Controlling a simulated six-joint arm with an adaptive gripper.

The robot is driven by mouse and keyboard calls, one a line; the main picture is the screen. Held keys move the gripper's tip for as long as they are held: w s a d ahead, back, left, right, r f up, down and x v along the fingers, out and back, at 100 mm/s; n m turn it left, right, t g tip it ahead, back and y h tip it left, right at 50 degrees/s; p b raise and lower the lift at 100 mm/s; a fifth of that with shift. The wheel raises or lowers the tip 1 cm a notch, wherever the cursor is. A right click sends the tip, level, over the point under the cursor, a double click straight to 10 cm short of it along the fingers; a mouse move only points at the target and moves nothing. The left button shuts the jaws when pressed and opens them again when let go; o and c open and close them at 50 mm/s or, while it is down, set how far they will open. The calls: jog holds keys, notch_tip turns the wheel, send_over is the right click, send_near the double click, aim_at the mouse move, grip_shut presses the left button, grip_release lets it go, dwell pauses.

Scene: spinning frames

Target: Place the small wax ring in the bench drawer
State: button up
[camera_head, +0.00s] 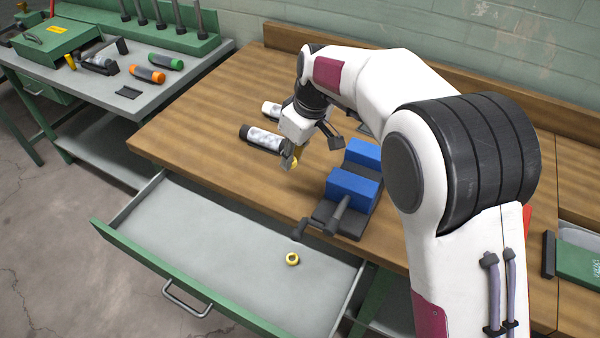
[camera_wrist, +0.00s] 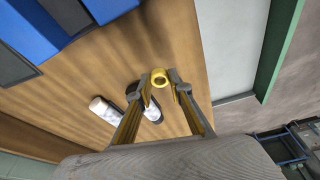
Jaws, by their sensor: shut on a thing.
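A small yellow wax ring (camera_wrist: 160,71) sits between the fingertips of my gripper (camera_wrist: 167,82) in the wrist view. My gripper is shut on it. In the head view, my gripper (camera_head: 289,160) holds the ring (camera_head: 295,162) above the front part of the wooden bench, behind the drawer. The bench drawer (camera_head: 215,240) is pulled open, with a grey floor and a green front. The drawer also shows at the upper right of the wrist view (camera_wrist: 232,55).
A blue and dark grey vise (camera_head: 352,187) stands on the bench (camera_head: 215,125) right of my gripper, its handle reaching toward the drawer. Two labelled cylinders (camera_head: 264,139) lie behind and left of my gripper. Most of the drawer floor is clear. A grey side table (camera_head: 150,95) holds tools.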

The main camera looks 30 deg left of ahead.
aim_at(297, 182)
jog(key=shift+w+d+f, duration=0.35)
jog(key=shift+d+f, duration=0.2)
jog(key=shift+f, duration=0.55)
jog(key=shift+w+d+f, duration=0.1)
jog(key=shift+w+f, duration=0.05)
jog(key=shift+f, duration=2.1)
jog(key=shift+f, duration=0.15)
jog(key=o, duration=0.7)
jog(key=shift+d+v, duration=0.1)
jog(key=shift+v, duration=1.85)
jog(key=shift+d+v, duration=0.15)
jog(key=shift+v, duration=1.75)
